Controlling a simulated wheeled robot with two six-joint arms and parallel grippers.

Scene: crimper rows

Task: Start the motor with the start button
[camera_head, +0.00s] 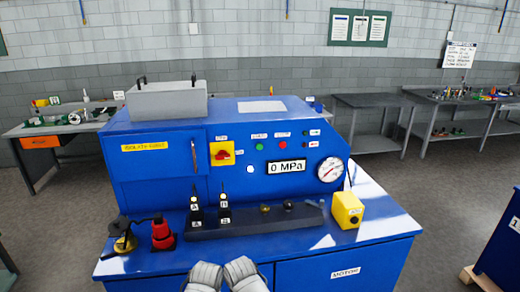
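The blue machine (230,115) stands in the middle with an upright front panel. A green button (260,146) and a red button (283,145) sit side by side on the panel, each under a small label too small to read. A red rotary switch on a yellow plate (222,154) is to their left. The display (287,166) reads 0 MPa. My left gripper (205,275) and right gripper (243,272) show as pale grey shapes at the bottom edge, close together, well below the buttons. Their fingers cannot be made out.
On the machine's ledge are black levers (196,209), a dark block (255,222), a yellow box (347,210) and a red-black part (162,235). A round gauge (331,169) is at the panel's right. A grey bin (167,100) sits on top. Workbenches stand behind.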

